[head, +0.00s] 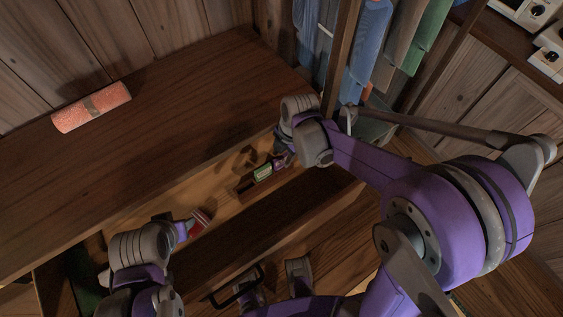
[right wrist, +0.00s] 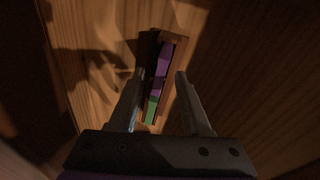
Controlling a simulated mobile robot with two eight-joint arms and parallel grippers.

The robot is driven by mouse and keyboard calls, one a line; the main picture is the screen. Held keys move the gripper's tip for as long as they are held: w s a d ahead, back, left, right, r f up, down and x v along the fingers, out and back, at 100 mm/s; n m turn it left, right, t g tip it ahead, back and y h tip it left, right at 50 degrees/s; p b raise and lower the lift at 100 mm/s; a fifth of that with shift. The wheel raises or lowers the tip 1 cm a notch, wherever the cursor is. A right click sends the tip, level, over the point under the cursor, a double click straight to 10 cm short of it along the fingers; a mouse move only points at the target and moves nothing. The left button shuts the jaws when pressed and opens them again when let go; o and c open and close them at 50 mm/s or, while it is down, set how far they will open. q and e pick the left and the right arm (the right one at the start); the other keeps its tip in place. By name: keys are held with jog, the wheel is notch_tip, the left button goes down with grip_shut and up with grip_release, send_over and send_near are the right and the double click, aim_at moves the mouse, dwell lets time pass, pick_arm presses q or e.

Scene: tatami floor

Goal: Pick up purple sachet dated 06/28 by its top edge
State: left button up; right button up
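A narrow wooden box (head: 243,190) in the open drawer holds a row of sachets. In the right wrist view the box (right wrist: 176,38) shows purple sachets (right wrist: 164,60) towards its far end and a green sachet (right wrist: 151,110) nearer me. The green one also shows in the head view (head: 263,172). No date is readable, so I cannot tell which purple sachet is the 06/28 one. My right gripper (right wrist: 160,74) is open above the box, one finger on each side, nothing visibly held.
The drawer's front wall (head: 285,222) and the cabinet top (head: 150,150) bound the opening. Blue and green cloths (head: 370,40) hang behind my right arm. The drawer floor around the box looks clear.

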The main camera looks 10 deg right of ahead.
grip_shut()
dwell(1.2)
